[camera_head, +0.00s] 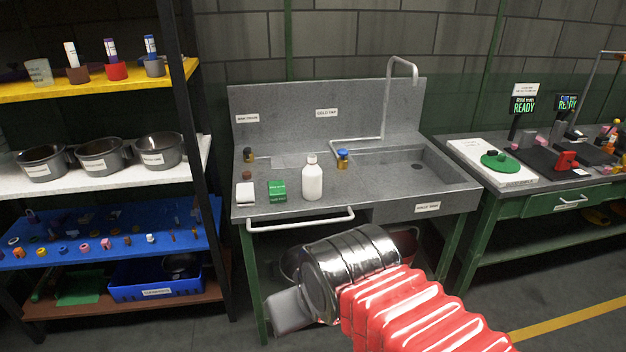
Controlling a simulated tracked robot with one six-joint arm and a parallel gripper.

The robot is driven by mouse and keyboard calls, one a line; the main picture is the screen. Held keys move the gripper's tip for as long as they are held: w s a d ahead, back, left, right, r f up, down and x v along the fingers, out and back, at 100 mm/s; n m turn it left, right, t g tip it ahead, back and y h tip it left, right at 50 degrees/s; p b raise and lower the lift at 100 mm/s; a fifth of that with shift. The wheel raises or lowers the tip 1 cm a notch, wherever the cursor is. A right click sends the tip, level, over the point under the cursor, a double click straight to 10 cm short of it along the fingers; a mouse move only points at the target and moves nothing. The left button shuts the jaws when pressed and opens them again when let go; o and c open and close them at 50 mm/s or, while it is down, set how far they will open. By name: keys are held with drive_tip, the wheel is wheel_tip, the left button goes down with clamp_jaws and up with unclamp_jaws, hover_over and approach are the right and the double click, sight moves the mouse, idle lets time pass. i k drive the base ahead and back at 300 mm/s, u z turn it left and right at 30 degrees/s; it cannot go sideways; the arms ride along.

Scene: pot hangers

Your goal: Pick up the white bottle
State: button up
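The white bottle (312,180) stands upright near the front edge of the grey sink counter (340,205), left of the basin. It has a white cap. My gripper (288,312) is at the lower middle, at the end of a shiny metal wrist and red ribbed sleeve. It is in front of the counter, lower in the picture than the bottle and apart from it. I see only a grey block at its end, so its opening does not show. Nothing visible is held in it.
A green box (277,191) and a small white box (245,194) stand left of the bottle. A blue-capped jar (342,159) is behind it to the right. A towel bar (300,220) runs along the counter front. A shelf rack (180,100) stands left, a workbench (530,204) right.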

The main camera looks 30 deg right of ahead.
sight(312, 174)
drive_tip(key=i, duration=1.4)
drive_tip(key=u, duration=0.05)
